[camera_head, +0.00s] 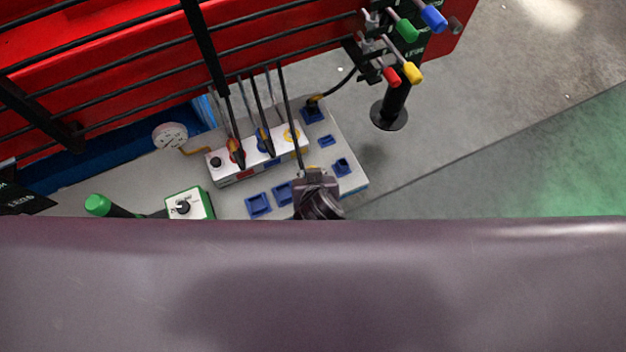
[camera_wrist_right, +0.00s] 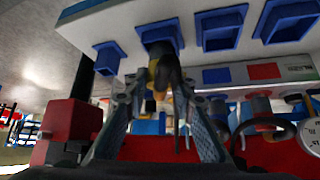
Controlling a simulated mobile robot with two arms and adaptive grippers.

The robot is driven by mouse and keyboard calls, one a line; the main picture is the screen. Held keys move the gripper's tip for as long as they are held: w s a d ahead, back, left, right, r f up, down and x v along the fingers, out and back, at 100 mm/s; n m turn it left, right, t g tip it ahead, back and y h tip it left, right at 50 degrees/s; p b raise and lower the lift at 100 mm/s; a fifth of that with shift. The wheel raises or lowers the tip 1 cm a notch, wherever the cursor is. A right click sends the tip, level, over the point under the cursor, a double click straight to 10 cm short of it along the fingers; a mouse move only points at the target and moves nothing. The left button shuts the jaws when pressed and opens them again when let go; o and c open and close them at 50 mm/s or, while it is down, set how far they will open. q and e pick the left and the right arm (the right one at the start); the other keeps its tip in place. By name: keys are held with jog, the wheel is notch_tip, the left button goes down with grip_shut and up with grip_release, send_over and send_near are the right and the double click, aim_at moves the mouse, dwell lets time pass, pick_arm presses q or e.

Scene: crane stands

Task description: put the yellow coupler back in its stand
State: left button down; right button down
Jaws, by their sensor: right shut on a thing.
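My right gripper (camera_head: 316,178) is over the near right part of the grey panel. In the wrist view it is shut on the yellow coupler (camera_wrist_right: 161,75), a yellow and black piece between the two fingers. A dark hose (camera_head: 293,110) runs down to it in the head view. The coupler's end is at a blue stand (camera_wrist_right: 158,34) in the wrist view, overlapping it; I cannot tell whether it is seated. In the head view my gripper hides the coupler and that stand. My left gripper is not in view.
Neighbouring blue stands (camera_head: 258,204) look empty. A white block (camera_head: 230,178) carries red and blue couplers with hoses; its yellow-ringed place (camera_head: 291,133) looks free. A black plug (camera_head: 313,103) sits in a far blue socket. A gauge (camera_head: 170,136) and red railing lie beyond.

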jog(key=shift+f+b, duration=0.35)
jog(key=shift+f, duration=0.4)
jog(key=c, duration=1.5)
grip_release()
jog(key=shift+c, duration=0.2)
jog(key=shift+s+r+p, duration=0.35)
jog(key=shift+r+p, duration=0.2)
jog(key=shift+p, duration=0.15)
jog(key=p+v, duration=0.3)
jog(key=shift+s+d+r, duration=0.1)
jog(key=shift+s+r, duration=0.1)
jog(key=shift+s, duration=0.15)
